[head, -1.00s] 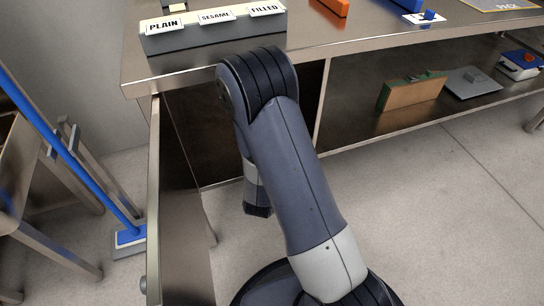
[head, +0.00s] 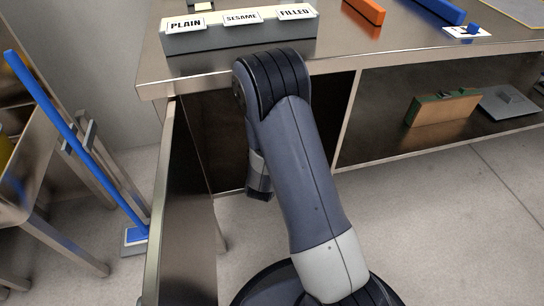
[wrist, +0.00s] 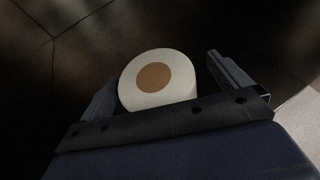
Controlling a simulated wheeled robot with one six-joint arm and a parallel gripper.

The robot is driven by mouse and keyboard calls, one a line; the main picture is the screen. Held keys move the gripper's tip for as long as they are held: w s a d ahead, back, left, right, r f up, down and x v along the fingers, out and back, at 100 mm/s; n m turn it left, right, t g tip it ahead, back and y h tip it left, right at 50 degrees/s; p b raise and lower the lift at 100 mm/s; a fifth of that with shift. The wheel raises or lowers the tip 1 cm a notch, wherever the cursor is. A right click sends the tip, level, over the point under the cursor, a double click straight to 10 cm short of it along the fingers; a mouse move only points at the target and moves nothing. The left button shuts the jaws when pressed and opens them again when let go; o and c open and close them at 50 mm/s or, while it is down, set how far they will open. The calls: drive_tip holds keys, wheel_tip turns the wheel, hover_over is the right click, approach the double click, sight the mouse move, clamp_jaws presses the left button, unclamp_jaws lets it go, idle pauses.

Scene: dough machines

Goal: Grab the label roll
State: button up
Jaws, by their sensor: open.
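The label roll (wrist: 181,78) shows in the wrist view as a white cylinder with a brown round core facing me. It lies in a dark space and sits between the two fingers of my gripper (wrist: 165,75), nearer the left finger. A gap shows between the roll and the right finger. My gripper is open; I cannot tell whether the left finger touches the roll. In the head view the roll and the gripper are hidden behind my arm and the cabinet's front.
An open metal door (head: 185,220) stands left of my arm. The steel counter (head: 340,58) above carries a grey block with PLAIN, SESAME and FILLED cards (head: 240,40). A lower shelf (head: 390,145) holds a wooden box (head: 443,107). A blue-handled broom (head: 85,150) leans at left.

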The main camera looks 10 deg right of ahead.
drive_tip(key=shift+c, duration=0.3)
drive_tip(key=c, duration=1.2)
